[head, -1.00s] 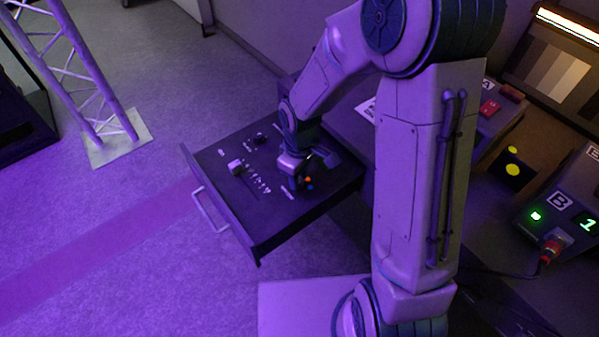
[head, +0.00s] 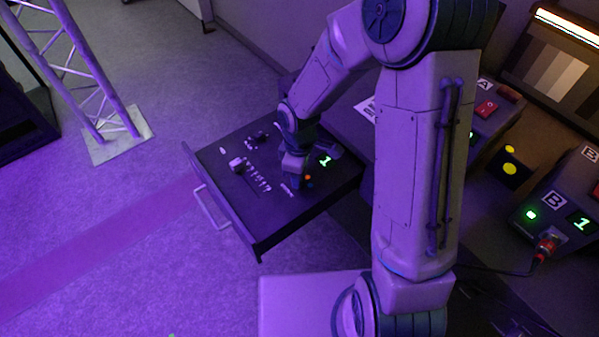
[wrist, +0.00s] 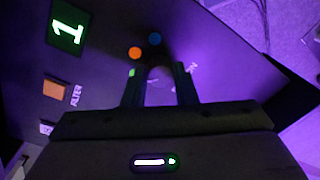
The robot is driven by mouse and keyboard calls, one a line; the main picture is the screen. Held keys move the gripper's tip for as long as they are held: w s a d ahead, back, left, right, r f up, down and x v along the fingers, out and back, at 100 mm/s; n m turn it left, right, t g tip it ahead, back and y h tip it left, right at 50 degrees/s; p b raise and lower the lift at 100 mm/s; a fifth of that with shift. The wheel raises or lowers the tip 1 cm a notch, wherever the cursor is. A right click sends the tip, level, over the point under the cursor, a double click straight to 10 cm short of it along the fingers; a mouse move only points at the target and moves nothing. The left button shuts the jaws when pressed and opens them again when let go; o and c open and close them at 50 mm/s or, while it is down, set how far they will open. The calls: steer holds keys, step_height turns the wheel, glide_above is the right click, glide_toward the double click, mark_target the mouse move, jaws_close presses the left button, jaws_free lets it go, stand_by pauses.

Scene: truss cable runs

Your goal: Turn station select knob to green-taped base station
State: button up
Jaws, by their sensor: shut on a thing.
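My gripper (wrist: 159,88) is at the panel in the open drawer (head: 262,226), its fingers shut on the dark station select knob (wrist: 158,72). The fingers hide most of the knob, and I cannot tell where it points. Around it are an orange dot (wrist: 135,53), a blue dot (wrist: 154,39) and a green dot (wrist: 131,73) close by the left finger. A lit display (wrist: 68,27) on the panel reads 1. In the head view my gripper (head: 293,172) covers the knob, beside the orange dot (head: 308,177).
An orange square button (wrist: 55,89) is on the panel. At right in the head view are box B (head: 556,215) showing 1 with a red-plugged cable (head: 547,248), box A (head: 487,108), and a dark block with yellow dots (head: 511,170).

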steer(key=o, duration=1)
steer(key=shift+w+a, duration=0.1)
steer(key=shift+w, duration=0.05)
step_height(320, 180, up, 14)
steer(key=shift+w+f+p, duration=0.1)
steer(key=shift+w+p, duration=0.05)
steer(key=shift+p, duration=0.85)
steer(key=shift+d, duration=0.2)
